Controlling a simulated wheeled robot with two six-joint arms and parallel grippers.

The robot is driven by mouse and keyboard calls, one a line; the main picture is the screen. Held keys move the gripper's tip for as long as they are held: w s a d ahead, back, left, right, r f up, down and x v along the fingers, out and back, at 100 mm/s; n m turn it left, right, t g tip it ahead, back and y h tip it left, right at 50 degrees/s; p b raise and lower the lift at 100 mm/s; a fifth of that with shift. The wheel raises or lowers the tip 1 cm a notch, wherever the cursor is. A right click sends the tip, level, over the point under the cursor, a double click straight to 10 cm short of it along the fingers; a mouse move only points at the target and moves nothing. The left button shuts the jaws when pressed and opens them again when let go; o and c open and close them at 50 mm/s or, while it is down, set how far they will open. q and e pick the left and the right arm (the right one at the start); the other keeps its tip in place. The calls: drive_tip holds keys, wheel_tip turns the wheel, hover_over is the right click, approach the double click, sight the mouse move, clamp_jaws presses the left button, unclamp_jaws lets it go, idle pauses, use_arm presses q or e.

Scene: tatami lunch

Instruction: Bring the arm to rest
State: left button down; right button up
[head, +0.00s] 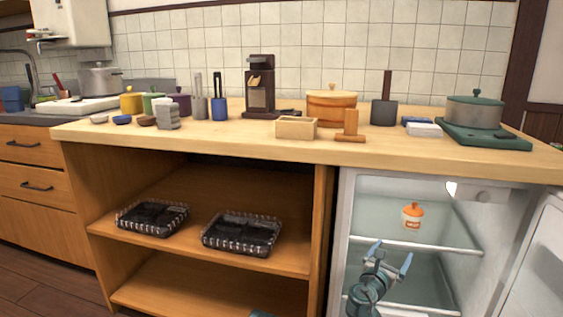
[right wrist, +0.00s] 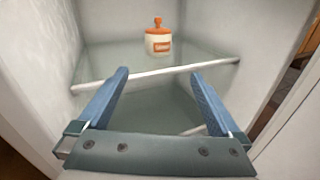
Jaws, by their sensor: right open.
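My right gripper (head: 389,258) is in front of the open fridge, at about the height of its glass shelf. In the right wrist view its two blue fingers (right wrist: 160,82) are spread apart with nothing between them. A small white jar with an orange lid and label (head: 412,216) stands upright on the fridge's glass shelf, above and beyond the fingertips. It also shows in the right wrist view (right wrist: 158,40), apart from the fingers. My left gripper is not in view.
The fridge door (head: 535,265) stands open at the right. A wooden counter (head: 250,143) above carries pots, canisters and a coffee grinder (head: 259,88). Two dark baskets (head: 152,217) sit on the open shelf at the left. The fridge shelf's front edge (right wrist: 150,75) lies just beyond my fingers.

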drive_tip(key=s+a+f+m+g+y+p, duration=0.1)
drive_tip(key=s+a+m+g+y+p, duration=1.1)
drive_tip(key=s+a+m+p, duration=1.05)
wheel_tip(320, 180, up, 36)
drive_tip(key=s+a+m+g+h+p, duration=0.1)
drive_tip(key=a+g+h+p, duration=0.1)
drive_tip(key=p, duration=3.1)
drive_tip(key=shift+s+a, duration=0.3)
drive_tip(key=shift+f, duration=0.15)
